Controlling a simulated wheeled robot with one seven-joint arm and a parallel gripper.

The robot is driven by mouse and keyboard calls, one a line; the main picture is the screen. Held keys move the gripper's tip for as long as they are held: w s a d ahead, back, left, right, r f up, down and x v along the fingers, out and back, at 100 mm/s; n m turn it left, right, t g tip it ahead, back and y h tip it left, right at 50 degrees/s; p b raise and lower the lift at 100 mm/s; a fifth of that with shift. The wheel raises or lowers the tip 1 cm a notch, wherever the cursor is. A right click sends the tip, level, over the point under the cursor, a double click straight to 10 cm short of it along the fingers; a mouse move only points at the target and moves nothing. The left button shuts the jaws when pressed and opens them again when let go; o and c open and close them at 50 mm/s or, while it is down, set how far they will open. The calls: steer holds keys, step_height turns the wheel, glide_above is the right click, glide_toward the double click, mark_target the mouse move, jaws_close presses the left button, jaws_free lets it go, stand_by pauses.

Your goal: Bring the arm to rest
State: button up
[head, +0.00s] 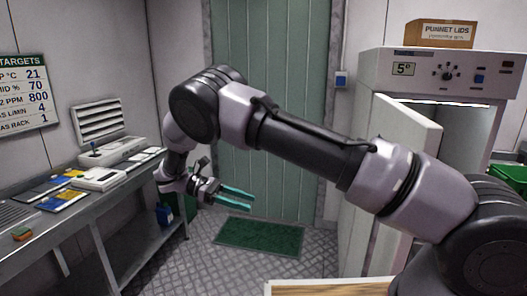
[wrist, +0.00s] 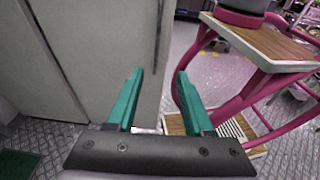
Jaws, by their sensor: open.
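My gripper (head: 236,198) has teal fingers and hangs in the air at the end of my outstretched arm, in front of the green door in the head view. In the wrist view my gripper (wrist: 158,100) shows its two fingers spread apart with nothing between them. Behind them are a pale cabinet side and the floor. My arm crosses the head view from the lower right to the upper middle and then bends down to the gripper.
A metal bench (head: 120,192) with devices and cards runs along the left wall. A white cabinet (head: 438,72) stands at right with its door (head: 392,160) open; a cardboard box (head: 447,36) is on top. A green mat (head: 260,237) lies before the green door (head: 270,100).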

steer(key=w+d+r+m+g+y, duration=0.1)
steer(key=d+r+m+y, duration=0.35)
steer(key=d+r, duration=0.5)
steer(key=w+d+r+m+y, duration=0.25)
steer(key=d+r+y, duration=0.35)
steer(key=d+r, duration=0.4)
steer(key=s+d+r+m+t+y, duration=0.6)
steer(key=s+d+r+m+t, duration=0.5)
steer(key=s, duration=0.4)
steer(key=shift+r+m, duration=0.15)
steer(key=shift+m, duration=0.75)
steer(key=shift+w+d+y, duration=0.1)
steer(key=shift+y, duration=0.15)
